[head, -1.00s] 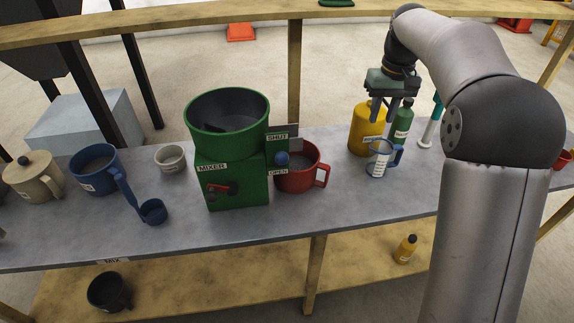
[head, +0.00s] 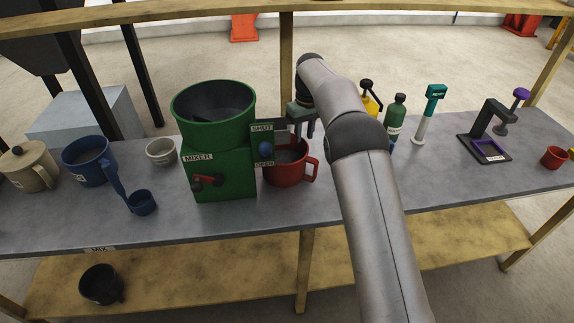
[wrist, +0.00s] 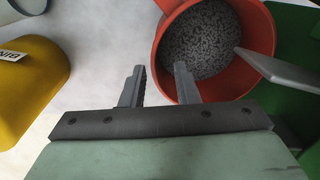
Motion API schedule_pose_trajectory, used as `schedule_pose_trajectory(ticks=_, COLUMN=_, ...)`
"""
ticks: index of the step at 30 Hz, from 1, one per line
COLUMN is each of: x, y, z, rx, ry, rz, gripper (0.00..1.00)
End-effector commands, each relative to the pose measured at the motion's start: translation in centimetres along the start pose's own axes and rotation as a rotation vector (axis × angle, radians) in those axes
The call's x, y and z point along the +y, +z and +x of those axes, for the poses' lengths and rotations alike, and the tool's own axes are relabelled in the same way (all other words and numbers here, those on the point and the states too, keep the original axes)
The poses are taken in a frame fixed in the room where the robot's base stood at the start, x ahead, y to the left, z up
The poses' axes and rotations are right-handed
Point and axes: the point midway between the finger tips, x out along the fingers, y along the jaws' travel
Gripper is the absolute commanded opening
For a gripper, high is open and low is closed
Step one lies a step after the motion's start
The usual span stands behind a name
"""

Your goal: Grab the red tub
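The red tub (head: 285,174) stands on the bench, right of the green mixer. Its side handle faces right in the head view. The wrist view shows the red tub (wrist: 167,62) from above with grey speckled material inside. My gripper (wrist: 158,70) is open and empty, with its fingers apart. In the wrist view one finger lies over the tub's opening and the other outside its near-left wall. I cannot tell how far the fingertips are above the rim. In the head view my gripper (head: 304,128) is just above the tub, partly hidden by my arm.
The green mixer (head: 222,170) stands close beside the tub, and a grey plate (wrist: 280,70) reaches over the tub's rim. A yellow container (wrist: 28,85) is on the tub's other side. A green bottle (head: 396,118) stands further right. The bench in front of the tub is clear.

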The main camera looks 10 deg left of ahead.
Motion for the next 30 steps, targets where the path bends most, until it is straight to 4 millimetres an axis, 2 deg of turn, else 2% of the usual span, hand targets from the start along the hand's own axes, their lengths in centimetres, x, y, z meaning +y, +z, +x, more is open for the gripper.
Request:
schedule_pose_trajectory(ticks=3, x=0.0, y=0.1, z=1.7, rx=-0.003, ry=-0.001, rz=0.000, gripper=0.28)
schedule_pose_trajectory(ticks=11, x=0.1, y=0.3, z=3.5, rx=-0.002, ry=-0.001, rz=0.000, gripper=0.28)
schedule_pose_trajectory(ticks=18, x=0.3, y=0.8, z=7.0, rx=-0.003, ry=-0.001, rz=0.000, gripper=0.28)
schedule_pose_trajectory(ticks=22, x=0.3, y=0.8, z=7.8, rx=0.000, ry=-0.001, rz=0.000, gripper=0.28)
schedule_pose_trajectory(ticks=28, x=0.3, y=0.8, z=7.8, rx=0.001, ry=0.000, rz=0.000, gripper=0.28)
schedule_pose_trajectory(ticks=30, x=0.3, y=0.8, z=7.8, rx=0.001, ry=0.000, rz=0.000, gripper=0.09)
